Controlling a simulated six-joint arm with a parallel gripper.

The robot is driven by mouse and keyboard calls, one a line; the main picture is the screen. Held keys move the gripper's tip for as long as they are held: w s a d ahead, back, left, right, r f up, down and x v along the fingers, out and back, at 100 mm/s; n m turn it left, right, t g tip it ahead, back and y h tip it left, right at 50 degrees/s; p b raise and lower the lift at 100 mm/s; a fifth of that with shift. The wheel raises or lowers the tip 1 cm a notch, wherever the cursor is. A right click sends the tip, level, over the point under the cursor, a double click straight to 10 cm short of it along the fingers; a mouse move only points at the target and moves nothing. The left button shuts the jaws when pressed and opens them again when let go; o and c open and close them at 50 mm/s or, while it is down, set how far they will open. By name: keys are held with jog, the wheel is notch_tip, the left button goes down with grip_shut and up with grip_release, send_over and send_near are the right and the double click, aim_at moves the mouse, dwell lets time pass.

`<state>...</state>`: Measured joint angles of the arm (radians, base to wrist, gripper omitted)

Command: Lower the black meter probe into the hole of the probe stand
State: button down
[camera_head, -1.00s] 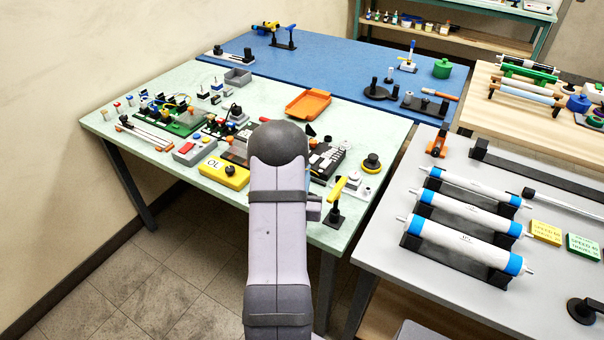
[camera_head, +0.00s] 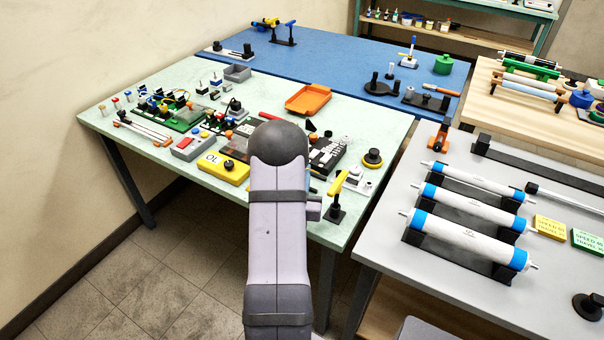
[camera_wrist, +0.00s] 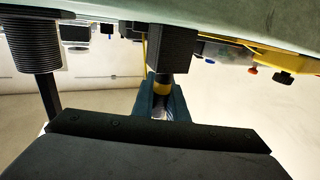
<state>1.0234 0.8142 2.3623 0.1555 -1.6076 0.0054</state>
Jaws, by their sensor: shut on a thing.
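In the wrist view the table is at the top, so the picture looks upside down. My gripper (camera_wrist: 163,100) is shut on the black meter probe (camera_wrist: 162,88), which shows a yellow band between the fingers. The probe's dark end meets a square black block, seemingly the probe stand (camera_wrist: 173,48), in line with it. I cannot tell whether the tip is inside the hole or only in front of it. In the head view my arm hides gripper, probe and stand. The yellow meter (camera_head: 223,167) reading OL lies left of my arm.
The green table (camera_head: 262,102) is crowded left of my arm with small devices. An orange tray (camera_head: 308,99) lies behind it. A yellow-handled stand (camera_head: 337,195) is close on the right. A ribbed dark cylinder (camera_wrist: 36,48) is left in the wrist view.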

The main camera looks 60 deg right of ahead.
jog(key=shift+f, duration=0.2)
jog(key=c, duration=1.7)
grip_release()
jog(key=shift+r, duration=0.1)
jog(key=shift+o, duration=0.2)
jog(key=shift+a, duration=0.1)
jog(key=v, duration=0.5)
jog(key=shift+s+a+r, duration=0.15)
jog(key=shift+a, duration=0.1)
jog(key=shift+s+a+f+p, duration=0.2)
jog(key=shift+s+a+p, duration=0.1)
jog(key=shift+a+p, duration=0.55)
jog(key=shift+d, duration=0.1)
